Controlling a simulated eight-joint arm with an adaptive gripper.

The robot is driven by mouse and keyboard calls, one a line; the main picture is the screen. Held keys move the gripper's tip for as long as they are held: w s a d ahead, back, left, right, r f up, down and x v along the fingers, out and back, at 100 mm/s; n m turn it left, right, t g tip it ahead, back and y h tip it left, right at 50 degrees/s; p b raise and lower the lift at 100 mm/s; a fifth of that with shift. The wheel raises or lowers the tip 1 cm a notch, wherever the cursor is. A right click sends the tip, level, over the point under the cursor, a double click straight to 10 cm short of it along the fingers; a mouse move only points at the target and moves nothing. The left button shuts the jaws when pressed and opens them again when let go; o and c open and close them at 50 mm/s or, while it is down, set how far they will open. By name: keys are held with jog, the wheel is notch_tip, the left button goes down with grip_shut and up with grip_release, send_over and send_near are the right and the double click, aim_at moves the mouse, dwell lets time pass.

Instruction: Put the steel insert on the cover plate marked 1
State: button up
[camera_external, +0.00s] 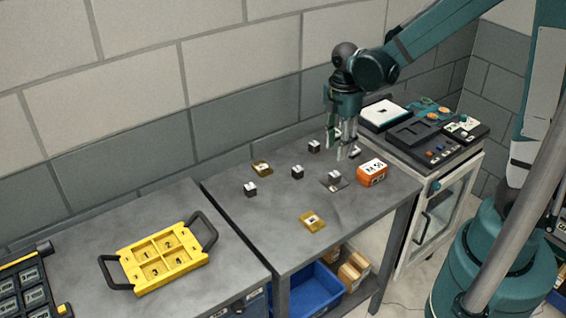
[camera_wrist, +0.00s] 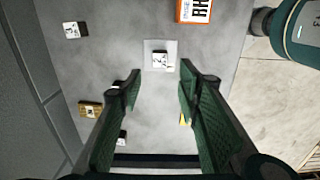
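My gripper (camera_external: 346,154) is above the right part of the grey table, fingers pointing down. In the wrist view its two fingers (camera_wrist: 157,82) are spread, with nothing between them. Ahead of the fingertips, a small dark block (camera_wrist: 160,59) with a white marked top sits on a flat pale-grey square (camera_wrist: 148,46); the mark looks like a 2. The same block (camera_external: 335,175) shows below the gripper in the external view. I cannot tell for certain which piece is the steel insert, and no cover plate marked 1 can be made out with certainty.
Other dark blocks stand at left (camera_external: 250,189), middle (camera_external: 297,172) and back (camera_external: 314,146). Brass-coloured pieces lie at back (camera_external: 262,168) and front (camera_external: 312,222). An orange box (camera_external: 372,173) is at right. A yellow tray (camera_external: 131,267) with numbered compartments is on the left table.

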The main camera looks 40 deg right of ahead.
dwell(0.6)
jog(key=s+d+r+m+t, duration=0.3)
jog(key=s+d+r+m, duration=0.2)
jog(key=s+r+m, duration=0.2)
jog(key=s+d+r+m+t, duration=0.4)
jog(key=s+r+m, duration=0.3)
jog(key=r+m, duration=0.3)
jog(key=shift+d+r+m, duration=0.3)
jog(key=shift+d+m, duration=0.2)
